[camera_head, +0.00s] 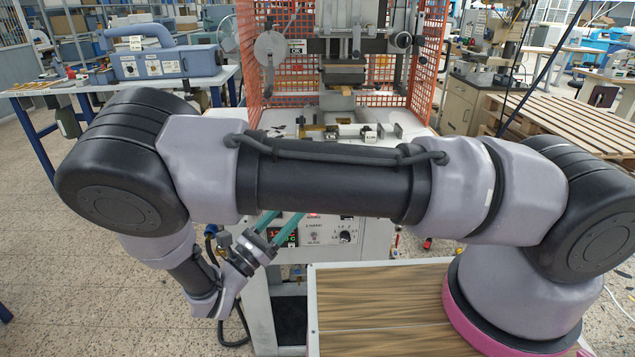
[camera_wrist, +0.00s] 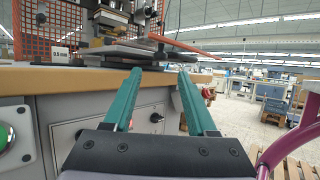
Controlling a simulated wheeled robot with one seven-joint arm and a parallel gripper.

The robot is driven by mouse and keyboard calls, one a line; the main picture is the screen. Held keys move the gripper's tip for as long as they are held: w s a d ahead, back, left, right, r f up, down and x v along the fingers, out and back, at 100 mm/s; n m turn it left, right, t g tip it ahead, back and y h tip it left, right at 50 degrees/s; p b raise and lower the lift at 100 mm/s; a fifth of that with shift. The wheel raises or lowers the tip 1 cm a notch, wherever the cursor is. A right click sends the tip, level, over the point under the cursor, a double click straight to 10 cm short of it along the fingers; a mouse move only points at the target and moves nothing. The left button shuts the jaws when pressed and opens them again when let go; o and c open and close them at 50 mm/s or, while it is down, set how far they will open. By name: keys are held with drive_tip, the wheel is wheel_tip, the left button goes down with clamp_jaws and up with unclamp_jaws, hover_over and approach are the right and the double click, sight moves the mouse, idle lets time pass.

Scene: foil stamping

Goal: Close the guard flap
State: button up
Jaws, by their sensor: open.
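Orange mesh guard panels stand around the foil stamping press. In the head view one is on the left (camera_head: 258,50) and one on the right (camera_head: 428,62), with the front between them open to view. I cannot tell for sure which is the guard flap. In the wrist view mesh (camera_wrist: 52,22) shows at left, and a thin orange edge (camera_wrist: 188,46) slants down to the right beyond my fingers. My gripper (camera_head: 283,217) has two teal fingers, apart and empty, low in front of the control panel. It also shows in the wrist view (camera_wrist: 159,72), touching nothing visible.
The press table (camera_head: 290,117) carries small blocks and fixtures. The cabinet front has a display and knobs (camera_head: 345,236); a green button (camera_wrist: 5,135) shows in the wrist view. My arm crosses in front of the machine. A workbench (camera_head: 120,84) is at left; pallets (camera_head: 570,118) are at right.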

drive_tip(key=x, duration=0.9)
drive_tip(key=shift+w+d, duration=0.1)
drive_tip(key=shift+d, duration=0.05)
drive_tip(key=shift+c, duration=0.3)
clamp_jaws()
idle(0.8)
